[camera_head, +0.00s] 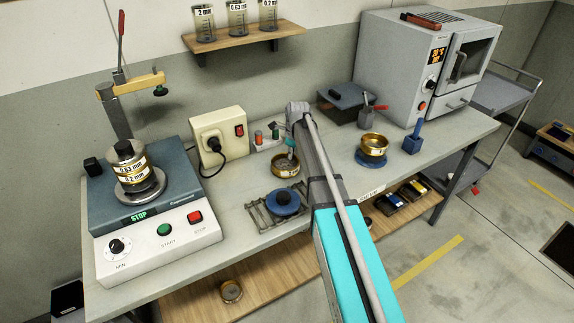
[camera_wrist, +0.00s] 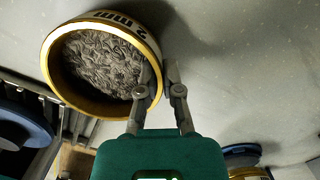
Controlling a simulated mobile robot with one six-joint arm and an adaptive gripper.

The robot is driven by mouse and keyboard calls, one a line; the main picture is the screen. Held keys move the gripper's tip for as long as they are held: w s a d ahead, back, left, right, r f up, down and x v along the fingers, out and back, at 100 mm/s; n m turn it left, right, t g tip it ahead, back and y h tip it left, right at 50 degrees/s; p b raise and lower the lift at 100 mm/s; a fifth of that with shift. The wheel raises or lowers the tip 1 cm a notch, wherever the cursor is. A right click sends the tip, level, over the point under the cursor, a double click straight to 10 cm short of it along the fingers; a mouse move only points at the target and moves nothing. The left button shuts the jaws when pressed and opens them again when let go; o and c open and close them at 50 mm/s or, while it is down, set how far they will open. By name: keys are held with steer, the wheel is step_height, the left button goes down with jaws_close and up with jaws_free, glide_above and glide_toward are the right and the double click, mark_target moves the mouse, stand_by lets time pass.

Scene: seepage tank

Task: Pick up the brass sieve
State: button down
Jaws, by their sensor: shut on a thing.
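A brass sieve (camera_wrist: 103,68) with a white band marked 2 mm holds grey, stringy-looking grains. In the wrist view my gripper (camera_wrist: 163,78) is shut on its right-hand wall, one finger inside the rim and one outside. In the head view the sieve (camera_head: 285,168) is at the middle of the bench, under my gripper (camera_head: 291,150). I cannot tell whether its base touches the bench top. A stack of brass sieves (camera_head: 131,167), marked 0.63 and 0.2 mm, stands on the shaker.
A wire rack with a blue round piece (camera_head: 286,200) lies just in front of the sieve. A brass pan (camera_head: 373,146) sits on a blue base to the right. The shaker (camera_head: 150,225) is at left, an oven (camera_head: 430,65) at back right. The bench behind the pan holds a scale (camera_head: 347,97).

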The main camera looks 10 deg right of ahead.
steer(key=shift+r, duration=0.15)
step_height(320, 180, up, 3)
steer(key=p, duration=0.3)
steer(key=shift+f, duration=0.2)
steer(key=s+r+p, duration=1)
steer(key=s, duration=0.4)
steer(key=shift+s, duration=0.1)
stand_by(1.0)
